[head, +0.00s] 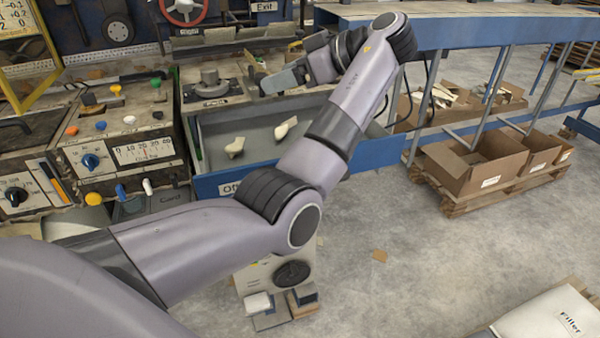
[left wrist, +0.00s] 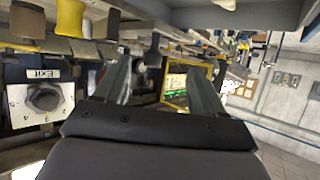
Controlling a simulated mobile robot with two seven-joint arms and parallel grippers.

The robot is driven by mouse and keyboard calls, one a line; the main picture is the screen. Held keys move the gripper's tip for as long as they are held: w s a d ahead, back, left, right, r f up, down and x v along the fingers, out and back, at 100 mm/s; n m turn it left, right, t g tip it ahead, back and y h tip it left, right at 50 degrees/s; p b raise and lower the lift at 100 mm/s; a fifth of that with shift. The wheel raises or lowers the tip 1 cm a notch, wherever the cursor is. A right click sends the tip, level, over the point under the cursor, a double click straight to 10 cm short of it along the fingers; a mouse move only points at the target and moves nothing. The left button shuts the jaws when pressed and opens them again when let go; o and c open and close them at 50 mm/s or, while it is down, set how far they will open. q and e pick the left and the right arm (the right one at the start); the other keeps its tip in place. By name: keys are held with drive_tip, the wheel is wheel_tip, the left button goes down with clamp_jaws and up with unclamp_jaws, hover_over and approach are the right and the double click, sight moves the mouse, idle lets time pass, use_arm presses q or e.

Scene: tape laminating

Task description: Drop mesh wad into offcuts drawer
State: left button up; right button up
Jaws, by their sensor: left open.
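The offcuts drawer (head: 213,183), blue-fronted with a partly hidden label starting "Off", stands open in the head view. Two small pale lumps lie apart on its grey floor, one at the left (head: 235,147) and one further right (head: 286,128). I cannot tell whether either is the mesh wad. My left gripper (head: 268,84) is above the drawer's back part, pointing left. In the left wrist view its fingers (left wrist: 160,70) are spread with nothing held between them. My left arm hides the drawer's right part. My right gripper is not in view.
A control panel (head: 125,125) with knobs and a dial stands left of the drawer. A grey knob (head: 209,76) sits on the bench behind it. Right are a blue-framed table (head: 470,30) and cardboard boxes (head: 470,165) on a pallet. The floor between is mostly clear.

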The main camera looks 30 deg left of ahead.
use_arm(q)
drive_tip(key=v, duration=0.5)
drive_tip(key=shift+d+r, duration=0.15)
drive_tip(key=shift+d, duration=0.15)
